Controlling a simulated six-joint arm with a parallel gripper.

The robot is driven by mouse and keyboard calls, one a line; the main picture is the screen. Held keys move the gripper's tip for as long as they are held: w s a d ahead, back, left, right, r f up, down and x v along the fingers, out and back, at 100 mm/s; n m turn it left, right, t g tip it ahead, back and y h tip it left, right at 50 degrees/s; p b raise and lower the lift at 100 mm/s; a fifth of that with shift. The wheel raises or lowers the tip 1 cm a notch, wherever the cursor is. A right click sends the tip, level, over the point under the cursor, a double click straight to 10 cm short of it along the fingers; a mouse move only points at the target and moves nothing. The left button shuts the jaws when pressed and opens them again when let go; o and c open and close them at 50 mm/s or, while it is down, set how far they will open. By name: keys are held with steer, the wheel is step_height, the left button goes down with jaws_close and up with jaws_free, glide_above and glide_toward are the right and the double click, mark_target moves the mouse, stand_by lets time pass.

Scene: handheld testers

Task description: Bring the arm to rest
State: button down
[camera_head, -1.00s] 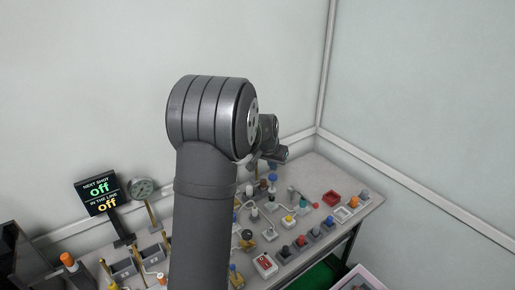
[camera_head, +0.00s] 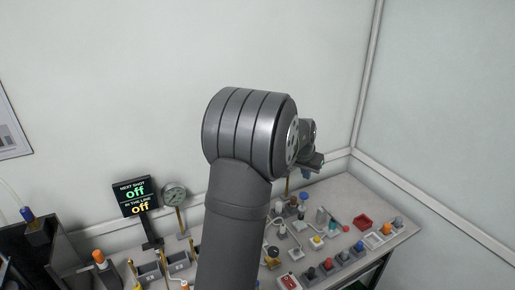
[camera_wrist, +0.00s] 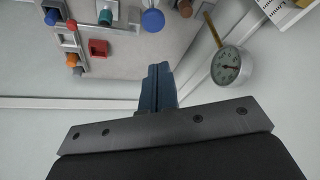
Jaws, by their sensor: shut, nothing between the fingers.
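My gripper shows in the wrist view (camera_wrist: 158,88). Its two blue fingers are shut together with nothing between them. They are apart from the table (camera_wrist: 125,62) and the things on it. In the head view my arm (camera_head: 240,200) rises in front of the table and bends over at a thick grey joint.
The table (camera_head: 345,190) holds several small testers, a red tray (camera_head: 363,221) and coloured knobs. A gauge (camera_head: 174,194) and a display reading "off" twice (camera_head: 135,197) stand left of my arm. Walls meet at the back right corner. The air above the table's right side is clear.

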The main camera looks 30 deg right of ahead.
mark_target(305, 193)
step_height(305, 193, down, 7)
steer(key=shift+r, duration=0.1)
stand_by(0.3)
steer(key=shift+r, duration=0.15)
step_height(305, 193, up, 6)
steer(key=shift+r, duration=0.25)
steer(key=shift+f, duration=1.85)
stand_by(0.6)
